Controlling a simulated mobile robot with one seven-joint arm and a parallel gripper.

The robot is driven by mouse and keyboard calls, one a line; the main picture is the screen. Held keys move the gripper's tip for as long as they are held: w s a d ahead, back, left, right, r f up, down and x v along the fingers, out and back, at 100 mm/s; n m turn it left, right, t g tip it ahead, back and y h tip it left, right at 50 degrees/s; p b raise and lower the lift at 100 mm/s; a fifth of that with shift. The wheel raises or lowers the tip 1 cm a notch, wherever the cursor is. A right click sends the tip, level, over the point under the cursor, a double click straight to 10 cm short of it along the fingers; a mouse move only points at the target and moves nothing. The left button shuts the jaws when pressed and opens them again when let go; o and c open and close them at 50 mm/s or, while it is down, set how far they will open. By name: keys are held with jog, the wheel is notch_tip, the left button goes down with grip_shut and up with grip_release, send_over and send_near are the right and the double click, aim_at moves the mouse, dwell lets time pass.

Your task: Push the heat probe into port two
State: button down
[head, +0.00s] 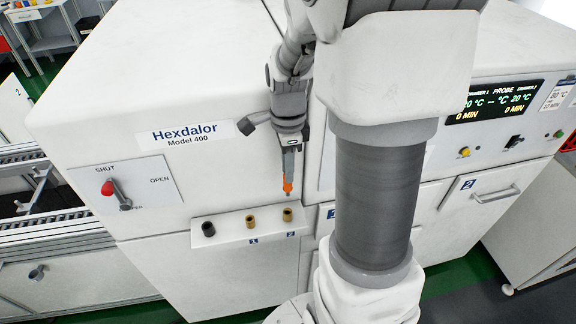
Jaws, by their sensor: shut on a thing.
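My gripper (288,172) points down in front of the white machine and is shut on the orange heat probe (288,187). The probe hangs about upright with its tip just above the right brass port (287,215); a small gap shows between them. This port stands on a white ledge (228,238), above a label that reads 2. The other brass port (250,221) is to its left, above label 1. A dark socket (208,229) stands at the ledge's left end.
A panel with a red-knobbed lever (112,190) marked SHUT and OPEN is left of the ledge. A display (495,102) shows PROBE readings at right. A conveyor (45,215) runs at far left. My arm hides the machine's middle.

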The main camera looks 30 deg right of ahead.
aim_at(288, 194)
jog(key=shift+f+b, duration=2.1)
jog(key=shift+f, duration=0.7)
jog(key=shift+f+b, duration=1.4)
jog(key=shift+f, duration=0.45)
jog(key=c, duration=0.7)
grip_release()
jog(key=shift+o, duration=0.2)
notch_tip(288, 194, up, 18)
jog(key=shift+f+p, duration=0.25)
jog(key=shift+p, duration=0.05)
